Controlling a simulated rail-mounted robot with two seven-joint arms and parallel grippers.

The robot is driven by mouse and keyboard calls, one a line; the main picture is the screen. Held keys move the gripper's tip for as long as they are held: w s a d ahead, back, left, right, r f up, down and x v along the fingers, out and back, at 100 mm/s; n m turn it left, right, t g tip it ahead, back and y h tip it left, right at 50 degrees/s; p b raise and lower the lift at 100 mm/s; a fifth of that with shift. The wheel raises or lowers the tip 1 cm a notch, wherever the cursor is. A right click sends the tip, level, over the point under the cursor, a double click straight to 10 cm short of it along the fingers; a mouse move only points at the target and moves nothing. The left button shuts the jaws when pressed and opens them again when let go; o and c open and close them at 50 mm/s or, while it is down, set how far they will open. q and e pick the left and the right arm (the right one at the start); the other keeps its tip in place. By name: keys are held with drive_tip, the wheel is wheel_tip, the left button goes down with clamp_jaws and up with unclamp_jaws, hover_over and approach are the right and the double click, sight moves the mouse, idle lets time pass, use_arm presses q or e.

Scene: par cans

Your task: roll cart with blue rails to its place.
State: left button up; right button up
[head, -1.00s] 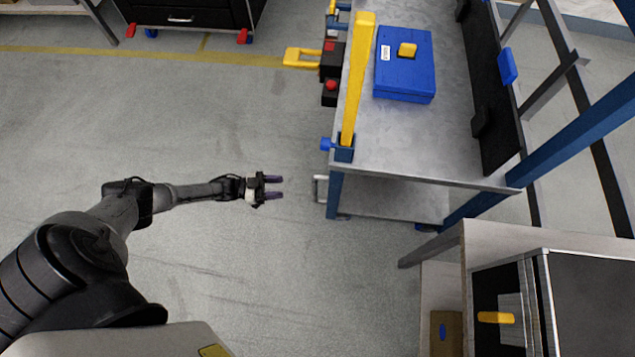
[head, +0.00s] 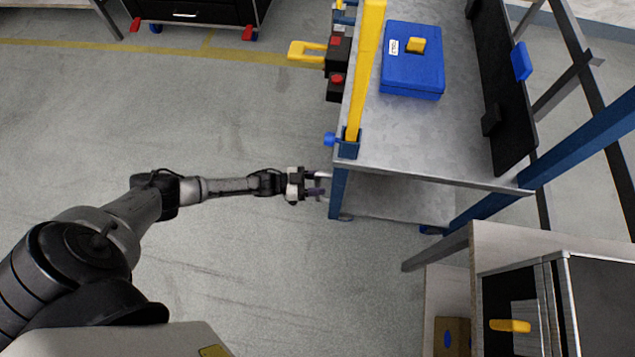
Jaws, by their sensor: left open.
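A steel cart with blue rails (head: 338,192) stands right of centre in the head view. It has a grey top, a lower shelf (head: 395,200) and a small wheel showing under its right side. A silver handle (head: 324,174) sticks out from its left side, low by the near blue post. My left gripper (head: 318,184) is open at this handle, its dark fingers reaching toward the post. The fingers partly hide the handle, and I cannot tell whether they touch it. My right gripper is out of view.
A blue case (head: 412,70) lies on the cart's top beside a yellow post (head: 365,75). A black drawer cabinet (head: 195,14) stands at the back left. A pale bench (head: 540,237) is close at the lower right. The floor to the left is clear.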

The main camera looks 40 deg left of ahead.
use_arm(q)
drive_tip(key=shift+c, duration=0.4)
clamp_jaws()
